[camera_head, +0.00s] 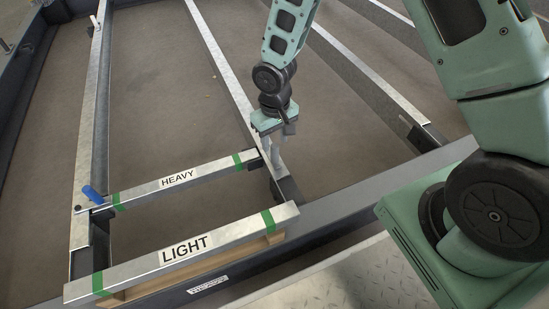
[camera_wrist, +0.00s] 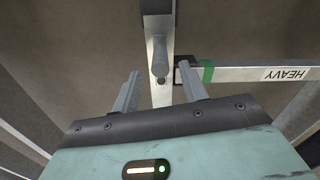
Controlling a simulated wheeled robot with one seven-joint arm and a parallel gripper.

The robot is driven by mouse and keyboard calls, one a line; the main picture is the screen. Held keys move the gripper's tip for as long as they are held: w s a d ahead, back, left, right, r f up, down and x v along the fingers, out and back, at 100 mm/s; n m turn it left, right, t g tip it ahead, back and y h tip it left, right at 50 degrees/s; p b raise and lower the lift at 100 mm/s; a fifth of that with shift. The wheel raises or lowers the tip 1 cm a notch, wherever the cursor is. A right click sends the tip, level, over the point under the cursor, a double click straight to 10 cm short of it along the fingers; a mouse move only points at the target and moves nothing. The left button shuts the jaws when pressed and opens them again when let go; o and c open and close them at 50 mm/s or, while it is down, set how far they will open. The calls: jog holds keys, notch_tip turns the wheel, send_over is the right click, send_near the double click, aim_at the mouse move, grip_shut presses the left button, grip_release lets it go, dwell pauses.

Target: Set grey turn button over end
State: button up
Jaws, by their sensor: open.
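The grey turn button shows in the wrist view as a rounded grey handle (camera_wrist: 159,60) on a metal rail, with a small dark pivot below it. My gripper (camera_wrist: 158,82) is open, with one finger on each side of the handle and no contact clearly visible. In the head view my gripper (camera_head: 277,138) points down over the rail at the right end of the bar marked HEAVY (camera_head: 180,179), and the grey button is largely hidden there. The bar's green-taped end (camera_wrist: 206,72) lies just right of the handle in the wrist view.
A blue-handled turn button (camera_head: 93,194) sits at the HEAVY bar's left end. The bar marked LIGHT (camera_head: 185,252) lies nearer, above a wooden piece. A dark frame beam (camera_head: 335,208) runs along the near side. The brown floor between the rails is clear.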

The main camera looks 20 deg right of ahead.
notch_tip(320, 180, down, 6)
jog(key=b, duration=0.2)
jog(key=shift+r+b, duration=0.2)
jog(key=shift+b, duration=0.1)
grip_shut()
